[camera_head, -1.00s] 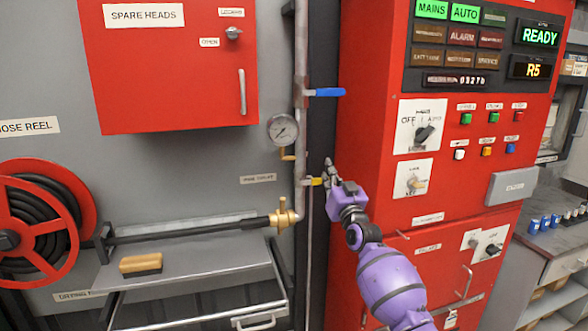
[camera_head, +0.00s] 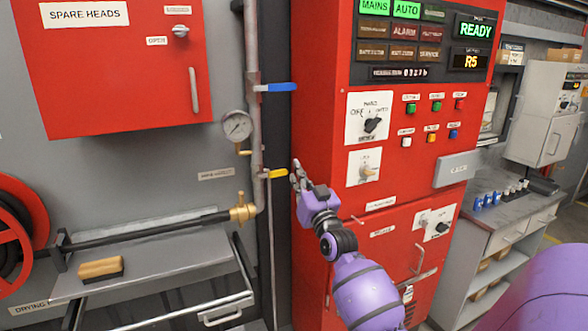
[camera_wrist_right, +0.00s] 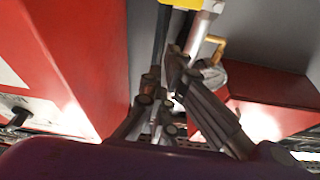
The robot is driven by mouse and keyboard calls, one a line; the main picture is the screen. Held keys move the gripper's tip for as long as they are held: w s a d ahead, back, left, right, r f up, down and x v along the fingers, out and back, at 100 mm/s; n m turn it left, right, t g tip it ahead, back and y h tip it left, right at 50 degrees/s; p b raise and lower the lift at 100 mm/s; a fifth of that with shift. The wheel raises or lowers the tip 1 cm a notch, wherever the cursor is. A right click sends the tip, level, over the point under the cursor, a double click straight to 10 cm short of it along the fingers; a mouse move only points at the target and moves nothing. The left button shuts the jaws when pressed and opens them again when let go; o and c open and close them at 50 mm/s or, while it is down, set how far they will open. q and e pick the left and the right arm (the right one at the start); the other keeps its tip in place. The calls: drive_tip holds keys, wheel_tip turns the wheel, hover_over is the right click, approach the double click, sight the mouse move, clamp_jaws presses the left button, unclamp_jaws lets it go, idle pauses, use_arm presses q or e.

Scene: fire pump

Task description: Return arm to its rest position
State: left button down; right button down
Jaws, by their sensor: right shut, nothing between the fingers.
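My right gripper (camera_head: 296,174) is purple with dark grey fingers and points up, close to the left edge of the red pump cabinet (camera_head: 318,120). Its fingers (camera_wrist_right: 172,85) are shut and empty in the right wrist view. The yellow valve handle (camera_head: 273,173) on the vertical pipe is just left of the fingertips; whether they touch cannot be told. A yellow part (camera_wrist_right: 188,4) also shows at the top of the wrist view, beyond the fingers. My left gripper is not in view.
A blue valve handle (camera_head: 276,87) and a pressure gauge (camera_head: 237,126) are on the pipe. A red spare heads box (camera_head: 110,80) and hose reel (camera_head: 22,225) are on the left. A grey counter (camera_head: 490,215) stands right of the cabinet. Switches and a pull handle line the cabinet front.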

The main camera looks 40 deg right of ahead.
idle(0.5)
drive_tip(key=s+a+f+n+g+y, duration=0.1)
drive_tip(key=s+a+f+g, duration=0.1)
drive_tip(key=s+a+f, duration=0.5)
drive_tip(key=a+f+n+g+y, duration=0.2)
drive_tip(key=a+f, duration=0.2)
drive_tip(key=f, duration=0.7)
drive_tip(key=s+a+f+n+g+y, duration=0.1)
drive_tip(key=s+a+f+g, duration=0.1)
drive_tip(key=s+a+f, duration=0.5)
drive_tip(key=s+a+f+g, duration=0.2)
drive_tip(key=s+a+f, duration=0.2)
drive_tip(key=s+f, duration=0.3)
drive_tip(key=s+a+f+g+y, duration=0.1)
drive_tip(key=s+a+f, duration=0.3)
drive_tip(key=s, duration=0.9)
drive_tip(key=s+a+f+g, duration=0.3)
drive_tip(key=s+a+f, duration=0.1)
drive_tip(key=s+f, duration=0.6)
drive_tip(key=shift+s+f+g+y+p, duration=0.2)
drive_tip(key=shift+f+g+y+p, duration=0.1)
drive_tip(key=shift+f+p, duration=0.15)
